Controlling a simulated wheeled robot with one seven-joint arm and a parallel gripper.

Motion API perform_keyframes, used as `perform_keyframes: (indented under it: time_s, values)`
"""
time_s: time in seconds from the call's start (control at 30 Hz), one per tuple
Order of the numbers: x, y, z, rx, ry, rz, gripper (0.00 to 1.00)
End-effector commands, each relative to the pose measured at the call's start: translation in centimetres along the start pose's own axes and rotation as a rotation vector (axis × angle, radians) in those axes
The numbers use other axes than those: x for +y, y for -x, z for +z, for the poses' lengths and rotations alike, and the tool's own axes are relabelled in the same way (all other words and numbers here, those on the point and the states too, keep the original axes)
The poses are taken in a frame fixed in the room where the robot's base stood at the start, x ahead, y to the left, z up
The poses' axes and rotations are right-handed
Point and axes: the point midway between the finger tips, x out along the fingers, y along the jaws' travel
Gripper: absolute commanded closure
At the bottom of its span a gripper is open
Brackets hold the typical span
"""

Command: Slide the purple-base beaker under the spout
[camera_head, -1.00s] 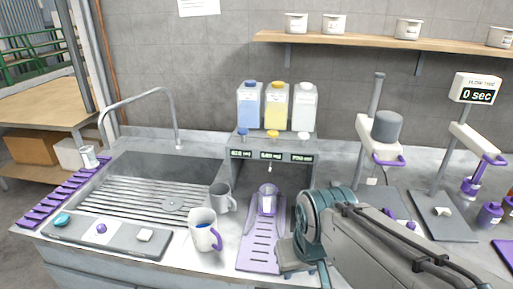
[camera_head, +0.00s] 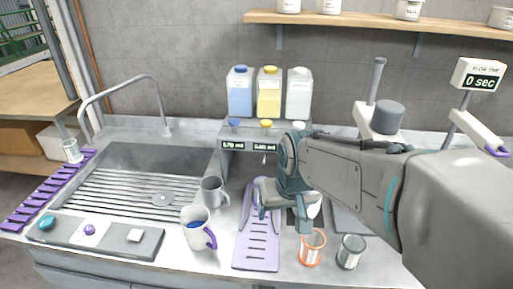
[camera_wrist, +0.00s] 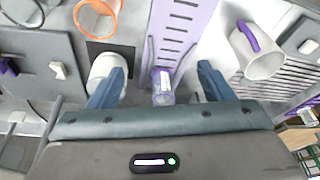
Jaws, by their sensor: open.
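The purple-base beaker (camera_wrist: 162,88) is a small clear vessel standing on the purple slotted tray (camera_wrist: 172,38). In the wrist view it is between my two open fingers, with a gap on each side. In the head view my gripper (camera_head: 280,210) is low over the tray (camera_head: 258,245) and mostly hides the beaker. The small spout (camera_head: 264,160) hangs from the dispenser front, above the tray's back end. A white cup (camera_wrist: 106,68) is close beside my left finger in the wrist view.
An orange-rimmed cup (camera_head: 312,247) and a grey-rimmed cup (camera_head: 350,252) stand right of the tray. A white mug with a purple handle (camera_head: 198,228) and a grey mug (camera_head: 214,190) stand on its left. The sink (camera_head: 130,175) is farther left.

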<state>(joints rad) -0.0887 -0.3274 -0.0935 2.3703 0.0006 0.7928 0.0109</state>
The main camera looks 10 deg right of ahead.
Motion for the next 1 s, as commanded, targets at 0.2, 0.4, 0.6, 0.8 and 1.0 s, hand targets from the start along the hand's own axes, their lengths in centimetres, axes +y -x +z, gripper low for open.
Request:
perform_keyframes:
  time_s: [0.2, 0.4, 0.6, 0.8, 1.0]
  values:
    - [-0.1, -1.3, -8.7, 0.040, -0.022, 0.012, 0.26]
    - [-0.1, -3.1, -13.2, 0.074, -0.029, 0.037, 0.26]
    - [0.0, -3.9, -14.6, 0.089, -0.030, 0.047, 0.26]
    - [0.0, -3.9, -14.6, 0.090, -0.030, 0.047, 0.26]
    - [0.0, -4.3, -14.7, 0.088, -0.031, 0.047, 0.26]
